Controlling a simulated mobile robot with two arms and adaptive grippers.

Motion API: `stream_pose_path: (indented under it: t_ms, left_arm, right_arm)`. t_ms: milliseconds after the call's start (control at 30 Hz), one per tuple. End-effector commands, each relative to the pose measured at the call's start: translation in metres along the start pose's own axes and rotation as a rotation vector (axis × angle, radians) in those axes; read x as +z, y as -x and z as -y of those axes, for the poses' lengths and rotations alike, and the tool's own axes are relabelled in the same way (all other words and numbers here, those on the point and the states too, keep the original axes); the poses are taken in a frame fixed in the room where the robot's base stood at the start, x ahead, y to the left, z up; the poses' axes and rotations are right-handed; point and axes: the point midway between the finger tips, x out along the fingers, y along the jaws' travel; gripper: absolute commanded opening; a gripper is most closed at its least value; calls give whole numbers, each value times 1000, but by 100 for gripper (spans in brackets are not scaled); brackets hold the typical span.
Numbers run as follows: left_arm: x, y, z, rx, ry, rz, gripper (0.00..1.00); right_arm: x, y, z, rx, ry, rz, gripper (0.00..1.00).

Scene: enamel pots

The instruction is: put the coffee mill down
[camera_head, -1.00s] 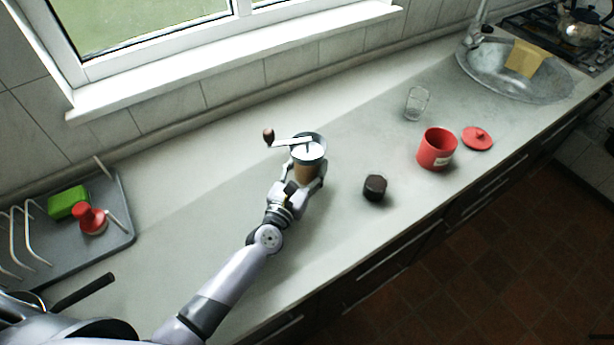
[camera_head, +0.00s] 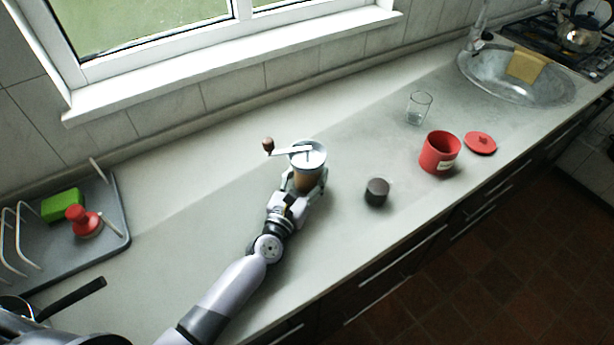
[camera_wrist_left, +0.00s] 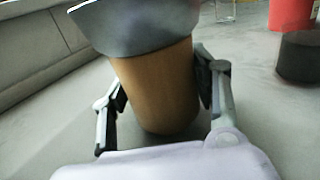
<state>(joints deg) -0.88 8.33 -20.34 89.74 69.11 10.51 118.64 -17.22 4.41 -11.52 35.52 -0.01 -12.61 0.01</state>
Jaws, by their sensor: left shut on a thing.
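The coffee mill has a wooden body, a metal top and a crank with a dark knob; in the head view the mill (camera_head: 309,158) is upright over the middle of the counter. My left gripper (camera_head: 305,184) is shut on its wooden body. In the left wrist view the body (camera_wrist_left: 157,85) is between the two fingers of my gripper (camera_wrist_left: 162,95), one on each side. The mill's base is at or close to the counter; I cannot tell whether it touches. My right gripper is not in view.
Right of the mill are a dark round object (camera_head: 377,192), a glass (camera_head: 418,107), a red canister (camera_head: 439,153) and its red lid (camera_head: 480,143). A grey dish rack (camera_head: 118,232) with a green sponge (camera_head: 62,205) is at the left. The counter around the mill is clear.

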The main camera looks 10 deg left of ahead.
Motion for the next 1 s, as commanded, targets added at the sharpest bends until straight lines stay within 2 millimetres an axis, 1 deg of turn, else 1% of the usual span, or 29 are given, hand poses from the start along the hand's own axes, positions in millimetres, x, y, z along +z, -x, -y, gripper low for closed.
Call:
stream_pose_path:
  t_ms: [33,333,667,767,867,900,1000]
  left_arm:
    - [-17,6,3,-7,1,-32,56]
    - [-18,6,4,-11,1,-34,75]
    - [-17,6,5,-14,2,-35,75]
    - [-11,6,6,-15,2,-35,75]
    - [1,6,5,-14,1,-35,75]
    - [-8,17,5,-14,3,-38,75]
    - [-7,40,4,-11,3,-34,75]
  right_arm:
    - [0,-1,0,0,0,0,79]
    - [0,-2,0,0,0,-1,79]
    - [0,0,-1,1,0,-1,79]
    - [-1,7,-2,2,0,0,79]
    - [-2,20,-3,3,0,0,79]
    - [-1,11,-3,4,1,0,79]
    - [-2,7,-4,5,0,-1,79]
